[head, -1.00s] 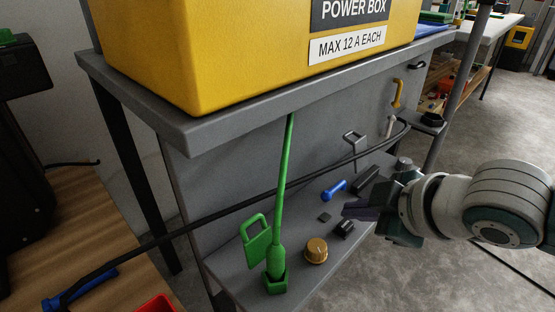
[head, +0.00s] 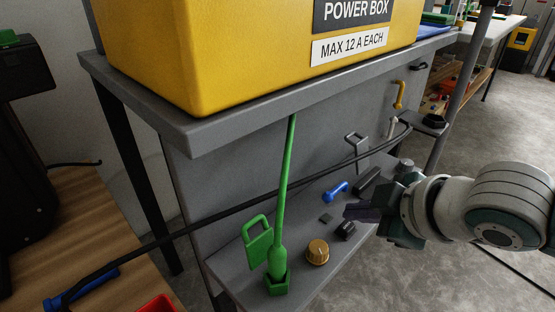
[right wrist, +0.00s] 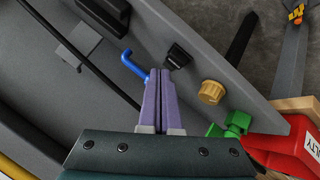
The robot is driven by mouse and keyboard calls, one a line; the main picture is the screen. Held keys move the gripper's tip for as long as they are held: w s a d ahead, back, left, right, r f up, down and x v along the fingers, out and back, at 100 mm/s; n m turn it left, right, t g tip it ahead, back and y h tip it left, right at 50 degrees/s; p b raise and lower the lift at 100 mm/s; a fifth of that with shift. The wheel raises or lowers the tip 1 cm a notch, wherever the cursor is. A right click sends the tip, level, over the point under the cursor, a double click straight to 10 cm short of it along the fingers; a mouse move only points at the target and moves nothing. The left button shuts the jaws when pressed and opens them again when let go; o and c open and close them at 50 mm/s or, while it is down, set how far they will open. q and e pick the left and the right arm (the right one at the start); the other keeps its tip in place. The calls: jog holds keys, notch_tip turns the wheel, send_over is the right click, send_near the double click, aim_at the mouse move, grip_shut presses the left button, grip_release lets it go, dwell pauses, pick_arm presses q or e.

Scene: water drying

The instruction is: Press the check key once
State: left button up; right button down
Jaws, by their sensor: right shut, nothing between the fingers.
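No key in view carries a readable check mark, so I cannot tell for certain which one is the check key. A small dark square key (head: 325,218) lies on the grey shelf. A black block-like control (head: 346,230) is to its right; a black control also shows in the right wrist view (right wrist: 179,56), just beyond the fingertips. My right gripper (head: 348,213) is shut and empty, its purple fingers pressed together above the shelf, pointing left. The fingers also show in the right wrist view (right wrist: 160,75). Whether they touch anything is unclear. My left gripper is not in view.
A black cable (head: 235,207) crosses the panel. The yellow power box (head: 250,50) stands above. A red box (right wrist: 290,148) is at lower right.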

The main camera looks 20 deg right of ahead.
dwell(0.5)
jog(key=shift+f, duration=0.2)
jog(key=shift+f, duration=0.25)
jog(key=shift+f, duration=0.15)
jog(key=shift+f, duration=0.25)
dwell(0.7)
jog(key=shift+r, duration=0.1)
jog(key=shift+r+p, duration=0.7)
jog(key=shift+p, duration=0.1)
jog(key=shift+r, duration=0.1)
